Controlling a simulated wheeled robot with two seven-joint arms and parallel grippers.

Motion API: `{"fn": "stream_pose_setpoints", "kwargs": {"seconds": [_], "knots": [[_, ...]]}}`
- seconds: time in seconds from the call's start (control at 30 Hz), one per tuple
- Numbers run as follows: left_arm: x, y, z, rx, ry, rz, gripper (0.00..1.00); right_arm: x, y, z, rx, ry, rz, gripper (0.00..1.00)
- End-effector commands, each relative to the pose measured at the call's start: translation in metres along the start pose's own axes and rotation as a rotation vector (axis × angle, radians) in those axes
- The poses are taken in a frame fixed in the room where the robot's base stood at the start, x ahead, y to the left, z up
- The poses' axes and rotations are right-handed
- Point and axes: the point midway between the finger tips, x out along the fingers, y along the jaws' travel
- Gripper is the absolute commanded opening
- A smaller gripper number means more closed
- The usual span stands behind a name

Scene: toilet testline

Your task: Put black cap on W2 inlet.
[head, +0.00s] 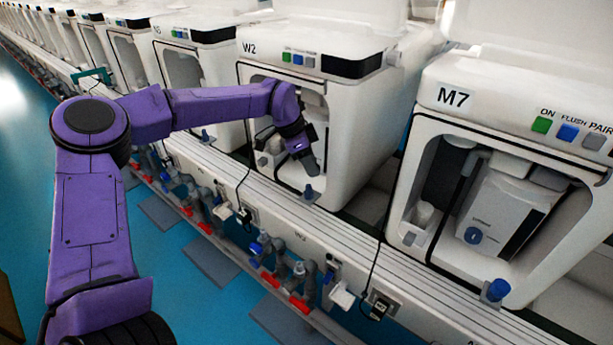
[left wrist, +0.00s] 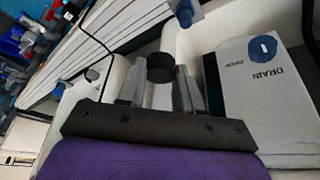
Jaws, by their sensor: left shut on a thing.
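The W2 unit (head: 340,120) is the white machine in the middle of the head view, with an open front bay. My left gripper (head: 311,166) reaches into this bay, pointing down near its front edge. In the left wrist view, my left gripper (left wrist: 160,74) is shut on the black cap (left wrist: 160,66), which sits between its two grey fingertips. In the head view the cap cannot be made out. I cannot tell which fitting is the W2 inlet, or whether the cap touches it. My right gripper is out of view.
A blue-grey fitting (head: 309,192) stands on the front ledge below the bay. A box marked DRAIN with a blue knob (left wrist: 262,48) is close to the right finger. The M7 unit (head: 440,110) stands to the right. Cables and valves (head: 270,255) hang below the ledge.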

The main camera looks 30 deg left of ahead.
Motion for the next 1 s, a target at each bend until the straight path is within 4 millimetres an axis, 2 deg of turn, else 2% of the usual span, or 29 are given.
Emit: {"fn": "stream_pose_setpoints", "kwargs": {"seconds": [0.1,0.3,0.47,1.0], "knots": [[0.020,-0.017,0.012,-0.001,-0.002,0.001,0.07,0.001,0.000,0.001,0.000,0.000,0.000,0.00],[0.035,-0.032,0.021,0.000,-0.001,0.000,0.07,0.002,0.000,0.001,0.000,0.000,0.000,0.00],[0.060,-0.031,0.032,0.001,-0.001,0.001,0.07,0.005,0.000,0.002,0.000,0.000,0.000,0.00],[0.071,-0.031,0.036,0.001,0.000,-0.001,0.07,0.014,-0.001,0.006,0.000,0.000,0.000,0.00]]}}
